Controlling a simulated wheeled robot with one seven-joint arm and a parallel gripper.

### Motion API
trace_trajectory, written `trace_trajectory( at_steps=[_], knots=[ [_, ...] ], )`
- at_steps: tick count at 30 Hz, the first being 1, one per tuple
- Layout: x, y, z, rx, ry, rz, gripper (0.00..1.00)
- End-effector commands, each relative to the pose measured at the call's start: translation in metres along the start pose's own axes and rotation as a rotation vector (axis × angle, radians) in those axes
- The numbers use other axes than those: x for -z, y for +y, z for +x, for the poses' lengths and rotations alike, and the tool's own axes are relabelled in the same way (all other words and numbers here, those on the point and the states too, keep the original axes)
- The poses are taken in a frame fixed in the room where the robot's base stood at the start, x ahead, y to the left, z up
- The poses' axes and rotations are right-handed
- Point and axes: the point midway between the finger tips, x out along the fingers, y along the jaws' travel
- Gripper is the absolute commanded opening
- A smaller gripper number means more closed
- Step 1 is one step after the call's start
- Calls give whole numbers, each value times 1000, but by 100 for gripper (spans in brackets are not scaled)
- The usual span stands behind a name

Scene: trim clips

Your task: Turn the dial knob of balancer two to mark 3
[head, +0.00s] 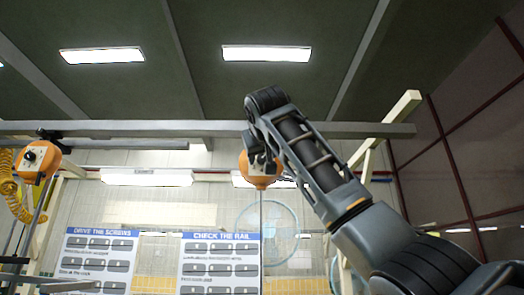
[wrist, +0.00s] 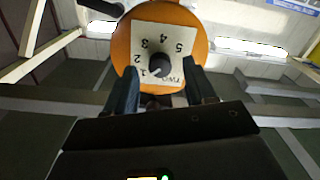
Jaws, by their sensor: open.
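Balancer two (wrist: 122,48) is a round orange body with a pale dial plate marked "TWO" and 1 to 5. Its black dial knob (wrist: 160,64) shows in the wrist view, with a white line that seems to point down-left, near mark 1. My gripper (wrist: 162,78) is open, one finger on each side of the knob's lower part, with no visible contact. How far the fingertips are from the knob in depth I cannot tell. In the head view, balancer two (head: 262,181) hangs beyond my gripper (head: 262,163), which hides its upper part and dial.
Another orange balancer (head: 47,160) with a black knob and a yellow coiled hose (head: 10,185) hangs at the far left. A grey beam (head: 150,128) crosses overhead. Boards (head: 100,245) and a large fan (head: 280,225) stand behind.

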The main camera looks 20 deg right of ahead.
Motion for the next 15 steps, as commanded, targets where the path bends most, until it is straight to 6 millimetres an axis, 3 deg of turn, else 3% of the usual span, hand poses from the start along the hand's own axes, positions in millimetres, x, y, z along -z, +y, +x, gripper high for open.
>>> trace_trajectory(
  at_steps=[4,12,15],
  knots=[
    [0,0,10,0,-1,1,55],
    [-1,0,12,1,1,1,55],
    [-1,0,12,1,1,1,47]
  ],
)
